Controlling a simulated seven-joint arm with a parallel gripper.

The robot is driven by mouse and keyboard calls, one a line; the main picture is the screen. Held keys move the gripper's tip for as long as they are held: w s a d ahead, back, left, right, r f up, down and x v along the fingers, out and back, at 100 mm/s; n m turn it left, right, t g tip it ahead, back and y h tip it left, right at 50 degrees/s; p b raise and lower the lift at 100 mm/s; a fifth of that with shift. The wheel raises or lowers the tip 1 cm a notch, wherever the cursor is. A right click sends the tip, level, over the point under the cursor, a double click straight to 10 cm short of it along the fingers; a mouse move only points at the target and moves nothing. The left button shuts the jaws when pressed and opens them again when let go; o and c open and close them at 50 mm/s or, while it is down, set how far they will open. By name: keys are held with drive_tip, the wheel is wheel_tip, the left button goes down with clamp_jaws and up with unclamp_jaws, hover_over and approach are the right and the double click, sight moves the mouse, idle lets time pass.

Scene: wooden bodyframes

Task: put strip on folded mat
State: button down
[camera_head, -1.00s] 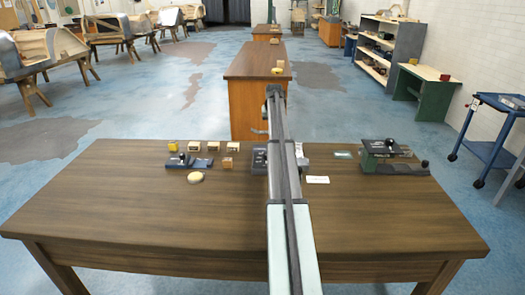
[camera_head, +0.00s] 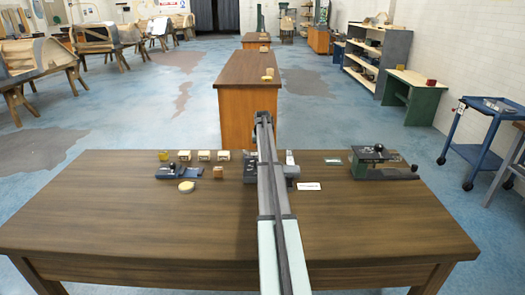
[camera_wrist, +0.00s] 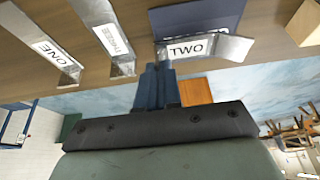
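In the wrist view three bent bare-metal strips carry white labels: ONE (camera_wrist: 47,48), THREE (camera_wrist: 112,38) and TWO (camera_wrist: 213,49). A flat dark-blue piece (camera_wrist: 200,16), possibly the folded mat, lies by strip TWO, which overlaps its edge. My gripper (camera_wrist: 158,69) has its two dark fingers close together with a narrow gap. Their tips meet the left end of strip TWO in the picture; whether they clasp it I cannot tell. In the head view my arm hides the gripper and most of this area; parts of a dark grey item (camera_head: 250,172) show beside it.
On the wooden table (camera_head: 120,230), a blue item with a black knob (camera_head: 172,170), several small blocks (camera_head: 203,156) and a round yellowish piece (camera_head: 186,187) lie left. A white card (camera_head: 308,186) and a green-black device (camera_head: 374,160) lie right. The front of the table is clear.

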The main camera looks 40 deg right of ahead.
drive_tip(key=shift+f, duration=0.55)
drive_tip(key=shift+f, duration=0.2)
drive_tip(key=c, duration=1.3)
unclamp_jaws()
drive_tip(key=v, duration=1.2)
drive_tip(key=shift+r, duration=0.2)
